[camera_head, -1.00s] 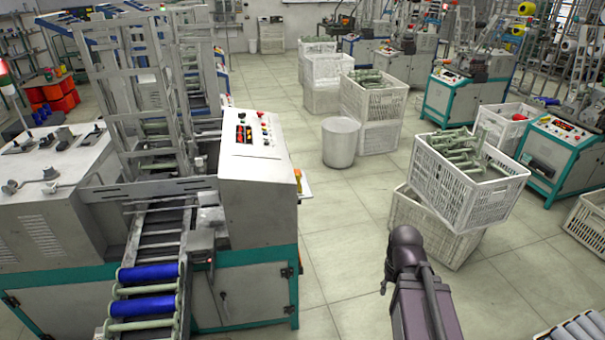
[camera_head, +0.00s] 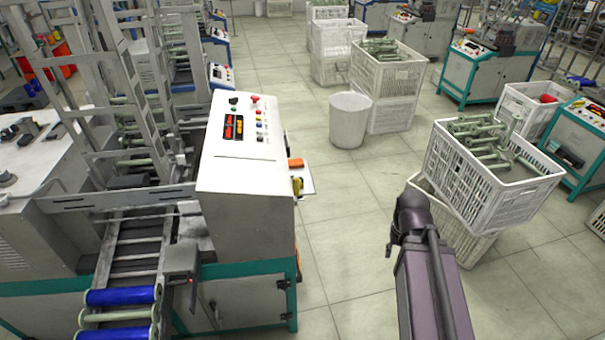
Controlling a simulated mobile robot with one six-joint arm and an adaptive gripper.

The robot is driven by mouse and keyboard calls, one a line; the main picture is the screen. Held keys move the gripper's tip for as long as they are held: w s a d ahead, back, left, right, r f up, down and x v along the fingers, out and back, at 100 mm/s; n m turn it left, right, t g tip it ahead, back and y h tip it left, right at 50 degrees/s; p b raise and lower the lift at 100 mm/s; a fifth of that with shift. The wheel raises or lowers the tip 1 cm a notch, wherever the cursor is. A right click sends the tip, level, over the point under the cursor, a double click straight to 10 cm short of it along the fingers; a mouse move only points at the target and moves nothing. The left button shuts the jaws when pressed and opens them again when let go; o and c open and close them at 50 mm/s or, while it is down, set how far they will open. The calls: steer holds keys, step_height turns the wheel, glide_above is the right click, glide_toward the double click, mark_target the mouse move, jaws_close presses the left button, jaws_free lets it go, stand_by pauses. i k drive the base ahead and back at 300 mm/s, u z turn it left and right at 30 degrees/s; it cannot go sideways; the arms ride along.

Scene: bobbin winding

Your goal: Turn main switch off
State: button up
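The winding machine's white cabinet (camera_head: 240,225) stands left of centre. Its sloped control panel (camera_head: 243,157) carries orange-red displays (camera_head: 234,127), a red knob (camera_head: 255,101), a dark knob and several small coloured buttons. On the cabinet's right side, a small yellow part (camera_head: 297,186) and an orange part (camera_head: 296,163) stick out at a pale plate. I cannot tell which of these controls is the main switch, or its position. My arm's dark purple link shows at the lower right, apart from the cabinet. My gripper is not in view.
Blue and pale rollers (camera_head: 120,297) lie on the conveyor at lower left. A white bin (camera_head: 350,119) stands beyond the cabinet. Stacked crates (camera_head: 480,190) holding green bobbins stand right of my arm. The tiled floor (camera_head: 350,230) between cabinet and crates is clear.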

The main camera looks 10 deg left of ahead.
mark_target(296, 184)
steer(key=i, duration=1.75)
steer(key=u, duration=0.7)
steer(key=k, duration=0.1)
steer(key=z, duration=2.4)
steer(key=i, duration=0.55)
steer(key=z, duration=0.05)
